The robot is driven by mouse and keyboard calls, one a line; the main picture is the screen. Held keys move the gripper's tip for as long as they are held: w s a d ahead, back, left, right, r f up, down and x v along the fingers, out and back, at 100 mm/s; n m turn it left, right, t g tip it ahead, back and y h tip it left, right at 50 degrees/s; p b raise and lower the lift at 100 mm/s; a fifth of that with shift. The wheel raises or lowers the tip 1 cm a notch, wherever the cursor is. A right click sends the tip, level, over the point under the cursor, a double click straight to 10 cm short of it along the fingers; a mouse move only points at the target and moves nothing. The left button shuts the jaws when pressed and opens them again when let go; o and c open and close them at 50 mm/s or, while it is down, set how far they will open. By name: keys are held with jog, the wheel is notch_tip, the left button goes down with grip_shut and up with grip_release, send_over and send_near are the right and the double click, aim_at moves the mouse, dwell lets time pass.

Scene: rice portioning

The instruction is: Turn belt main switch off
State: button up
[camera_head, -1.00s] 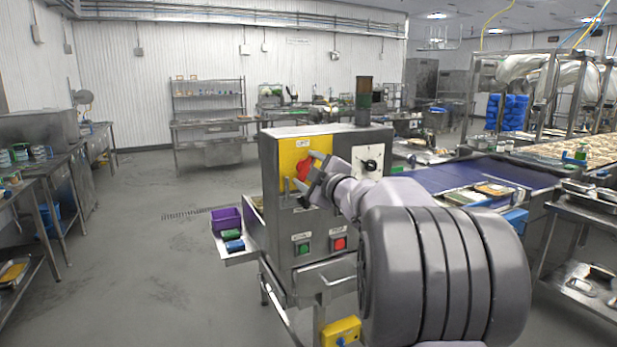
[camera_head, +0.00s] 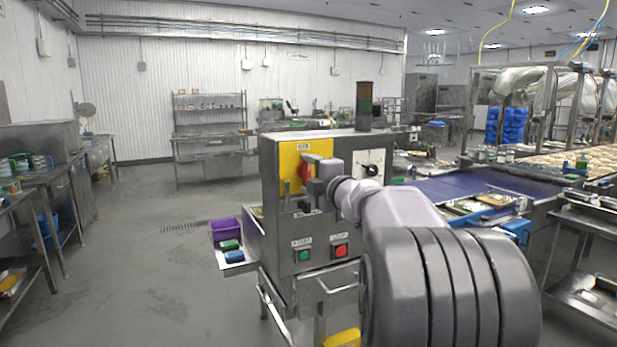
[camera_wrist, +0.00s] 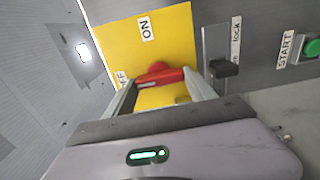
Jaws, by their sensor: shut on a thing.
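The belt main switch is a red rotary handle (camera_wrist: 160,76) on a yellow plate (camera_wrist: 172,38) marked ON and, partly hidden, OFF. My gripper (camera_wrist: 161,80) is shut on the red handle, one finger at each end of it in the wrist view. In the head view, the red switch (camera_head: 302,172) shows only partly behind my gripper (camera_head: 312,178), on the left of the steel control cabinet (camera_head: 275,240). The handle's exact angle is hard to tell.
A black lock lever (camera_wrist: 224,68) sits close beside the yellow plate. A green START button (camera_head: 304,256) and a red button (camera_head: 340,251) are below. A white dial panel (camera_head: 371,168) is to the right.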

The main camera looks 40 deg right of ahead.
dwell(0.4)
jog(key=o, duration=1.4)
jog(key=p+v, duration=0.2)
jog(key=v, duration=1.5)
jog(key=shift+s+d+f, duration=0.1)
jog(key=shift+s, duration=0.1)
